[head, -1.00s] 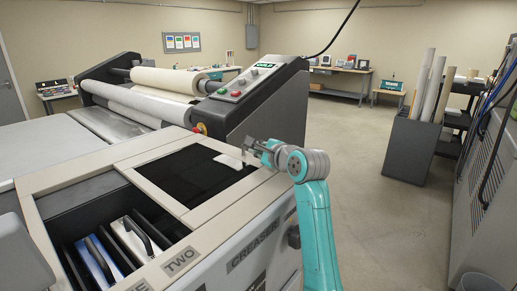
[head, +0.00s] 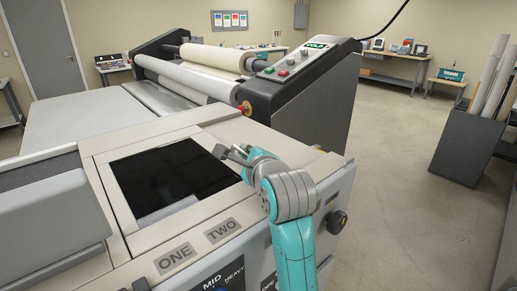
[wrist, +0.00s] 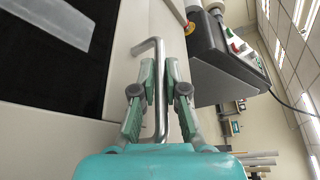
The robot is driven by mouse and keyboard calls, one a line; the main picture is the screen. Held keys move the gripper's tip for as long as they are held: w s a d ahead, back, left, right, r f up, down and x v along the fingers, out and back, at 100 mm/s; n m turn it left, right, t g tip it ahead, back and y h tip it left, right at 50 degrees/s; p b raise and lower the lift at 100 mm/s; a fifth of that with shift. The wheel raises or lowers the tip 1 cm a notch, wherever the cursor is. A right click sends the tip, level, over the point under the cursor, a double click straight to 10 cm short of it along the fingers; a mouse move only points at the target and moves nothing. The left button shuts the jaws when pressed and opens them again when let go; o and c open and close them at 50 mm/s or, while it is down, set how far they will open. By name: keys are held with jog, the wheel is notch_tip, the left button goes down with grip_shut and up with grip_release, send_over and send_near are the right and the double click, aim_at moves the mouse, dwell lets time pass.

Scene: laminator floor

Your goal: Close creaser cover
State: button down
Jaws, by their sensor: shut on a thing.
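The creaser deck in the head view has a black, glossy rectangular panel (head: 172,178) inside a pale frame (head: 120,212). I cannot tell whether the panel is a window in the cover or an opening. My gripper (head: 228,153) is at the frame's right side. In the wrist view, my gripper (wrist: 160,66) is shut on a bent silver bar handle (wrist: 161,112), with a finger on either side. The black panel (wrist: 55,70) lies to the left of it, with a pale grey strip across it.
The laminator's dark control housing (head: 300,92) stands just beyond my gripper. A black knob (head: 336,221) sticks out from the front face. A grey panel (head: 45,222) rises at the left. The floor (head: 415,150) at the right is clear, with a roll bin (head: 470,145) beyond.

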jog(key=shift+s+a+f, duration=0.1)
jog(key=shift+a, duration=0.15)
jog(key=c, duration=1.2)
grip_release()
jog(key=v, duration=1.2)
